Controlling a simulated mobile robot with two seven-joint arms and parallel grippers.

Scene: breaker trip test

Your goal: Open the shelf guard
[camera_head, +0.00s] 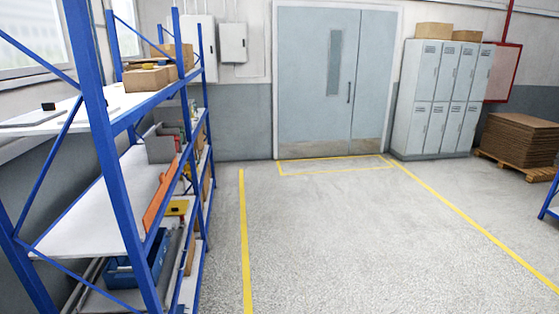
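A blue-framed shelf unit (112,165) with white boards stands at the left, seen at an angle. An orange bar (161,195) sits along the front edge of its middle board, leaning along the edge; it may be the shelf guard, but I cannot tell for sure. A grey bin (160,148) stands at the far end of that board. Neither of my grippers shows in the head view.
Cardboard boxes (150,78) sit on the upper board, and a blue crate (140,262) is low down. A grey double door (330,80), lockers (445,100) and a pallet of cardboard (520,142) are at the back. The floor between yellow lines is clear.

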